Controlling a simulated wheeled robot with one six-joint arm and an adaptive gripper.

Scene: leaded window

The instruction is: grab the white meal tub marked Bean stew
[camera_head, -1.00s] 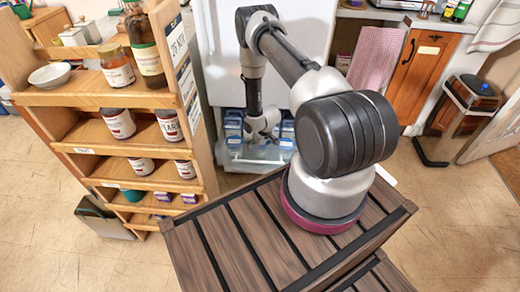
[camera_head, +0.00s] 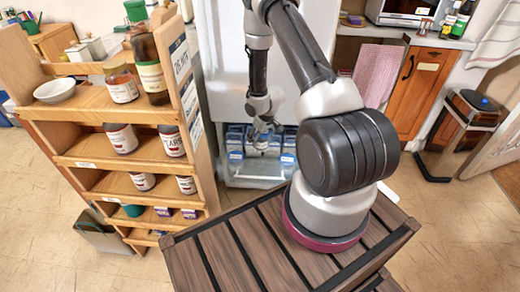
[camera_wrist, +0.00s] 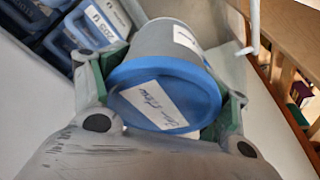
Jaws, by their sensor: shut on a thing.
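The meal tub (camera_wrist: 165,90) fills the middle of the wrist view, with a pale body and a round blue lid facing me. Its lid carries a white label with handwriting; I can make out "Stew", the first word is only partly legible. My gripper (camera_wrist: 168,98) is shut on it, one finger on each side of the lid. In the head view my gripper (camera_head: 263,132) is small, in front of the white cabinet and just above the open bin of tubs; the held tub is hard to make out there.
Several blue-lidded tubs (camera_wrist: 95,28) stand at the upper left of the wrist view, in the clear bin (camera_head: 255,178) at the bottom of the white cabinet (camera_head: 222,60). A wooden shelf (camera_head: 95,88) with jars stands close on the left.

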